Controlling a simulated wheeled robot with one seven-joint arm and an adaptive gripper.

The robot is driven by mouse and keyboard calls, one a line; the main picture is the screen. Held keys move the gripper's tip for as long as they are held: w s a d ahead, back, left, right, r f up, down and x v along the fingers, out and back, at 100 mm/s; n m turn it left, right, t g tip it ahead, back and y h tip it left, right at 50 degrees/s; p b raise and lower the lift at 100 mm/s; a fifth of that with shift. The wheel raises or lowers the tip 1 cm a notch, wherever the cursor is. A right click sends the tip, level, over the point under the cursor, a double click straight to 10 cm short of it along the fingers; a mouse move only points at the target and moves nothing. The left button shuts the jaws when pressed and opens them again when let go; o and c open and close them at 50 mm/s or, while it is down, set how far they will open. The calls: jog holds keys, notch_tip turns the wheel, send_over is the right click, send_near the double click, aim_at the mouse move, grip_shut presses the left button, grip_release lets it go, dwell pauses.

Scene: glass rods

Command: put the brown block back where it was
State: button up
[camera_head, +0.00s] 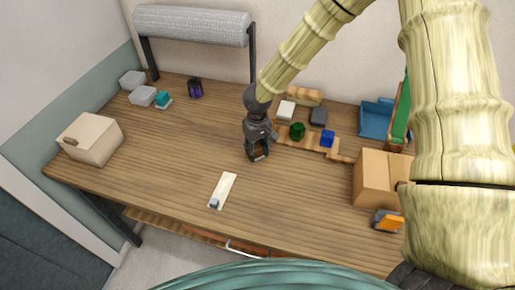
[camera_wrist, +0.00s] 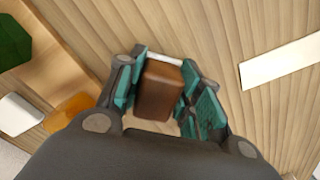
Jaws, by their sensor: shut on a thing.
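My gripper (camera_head: 258,153) is over the middle of the wooden table (camera_head: 180,180). It is shut on the brown block (camera_wrist: 160,92), which sits between the teal finger pads in the wrist view. In the head view the brown block (camera_head: 261,151) shows only in part between the dark fingers. A pale face shows at the block's far end in the wrist view. I cannot tell whether the block touches the table.
A white strip (camera_head: 224,188) with a small blue piece lies in front. A stepped wooden stand (camera_head: 305,139) holds a green block (camera_head: 297,131) and a blue block (camera_head: 327,139) to the right. Cardboard boxes stand left (camera_head: 92,138) and right (camera_head: 378,178). The table's left-centre is clear.

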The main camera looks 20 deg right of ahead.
aim_at(258, 147)
jog(key=shift+s+d, duration=0.1)
jog(key=shift+f, duration=0.1)
jog(key=o, duration=1)
notch_tip(258, 147, up, 12)
jog(key=shift+r+b, duration=0.1)
jog(key=shift+b, duration=1)
